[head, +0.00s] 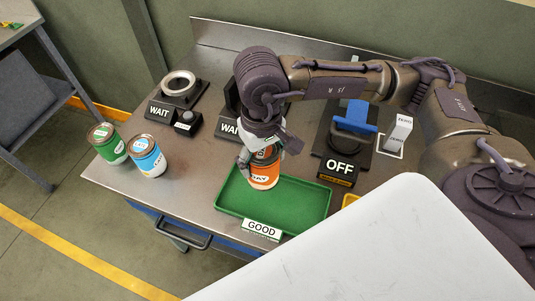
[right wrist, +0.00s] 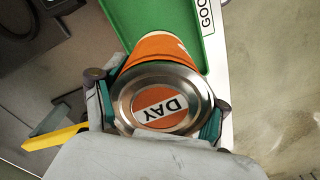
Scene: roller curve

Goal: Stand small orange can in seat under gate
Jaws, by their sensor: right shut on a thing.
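My right gripper (head: 262,150) is shut on an orange can (head: 264,176) with a silver lid and DAY label. In the right wrist view, the fingers (right wrist: 160,108) clasp the lid end of the can (right wrist: 150,48). The can is upright at the green tray marked GOOD (head: 312,218); I cannot tell whether it touches the tray floor. A ring-topped dark fixture (head: 180,84) with a WAIT sign stands at the back left. A second WAIT fixture (head: 229,127) is mostly hidden behind my arm. I cannot make out which seat has a gate. My left gripper is not in view.
A green can (head: 108,146) and a blue-and-white can (head: 147,157) stand at the table's left edge. A blue-handled device (head: 354,118) with an OFF sign (head: 340,168) and a white switch (head: 398,132) are at right. A white surface (head: 390,250) covers the front right.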

